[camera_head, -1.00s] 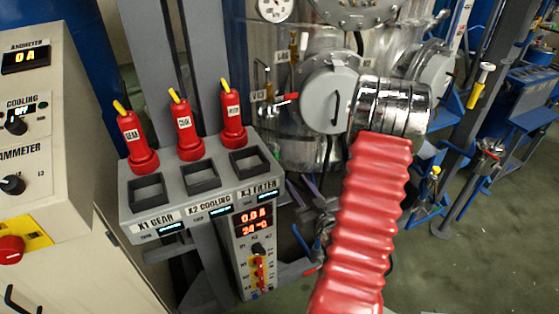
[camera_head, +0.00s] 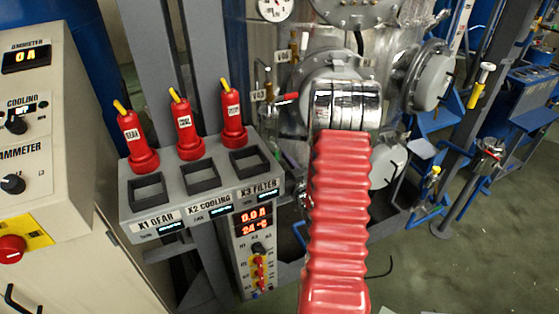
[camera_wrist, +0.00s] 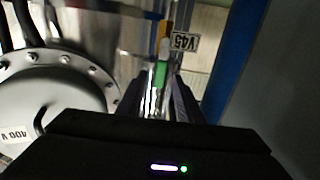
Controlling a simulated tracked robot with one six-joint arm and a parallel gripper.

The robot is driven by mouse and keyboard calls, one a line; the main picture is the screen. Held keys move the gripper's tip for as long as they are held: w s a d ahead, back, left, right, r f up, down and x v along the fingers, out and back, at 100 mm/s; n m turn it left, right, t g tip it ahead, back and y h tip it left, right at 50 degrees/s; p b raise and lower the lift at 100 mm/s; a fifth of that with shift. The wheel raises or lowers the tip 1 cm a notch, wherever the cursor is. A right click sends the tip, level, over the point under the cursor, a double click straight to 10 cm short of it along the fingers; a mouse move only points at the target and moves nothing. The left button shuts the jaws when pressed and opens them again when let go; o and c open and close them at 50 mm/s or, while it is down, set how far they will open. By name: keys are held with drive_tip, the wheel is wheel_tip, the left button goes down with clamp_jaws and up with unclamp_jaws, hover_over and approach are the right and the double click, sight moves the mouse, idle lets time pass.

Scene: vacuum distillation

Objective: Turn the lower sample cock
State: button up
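In the wrist view, my dark gripper (camera_wrist: 157,90) is open, its two fingers pointing away from me. In the head view, a red valve handle (camera_head: 287,98) sits on the vessel left of my arm. The gripper is hidden there behind my chrome wrist and red sleeve.
A round grey cover (camera_head: 388,164) shows right of my arm, another cover (camera_head: 433,78) higher up. A flanged lid (camera_wrist: 55,90) fills the wrist view's left. A blue post (camera_wrist: 232,60) stands right.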

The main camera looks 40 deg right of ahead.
drive_tip(key=shift+w+d, duration=0.1)
drive_tip(key=shift+w, duration=0.1)
clamp_jaws()
idle(0.3)
idle(0.3)
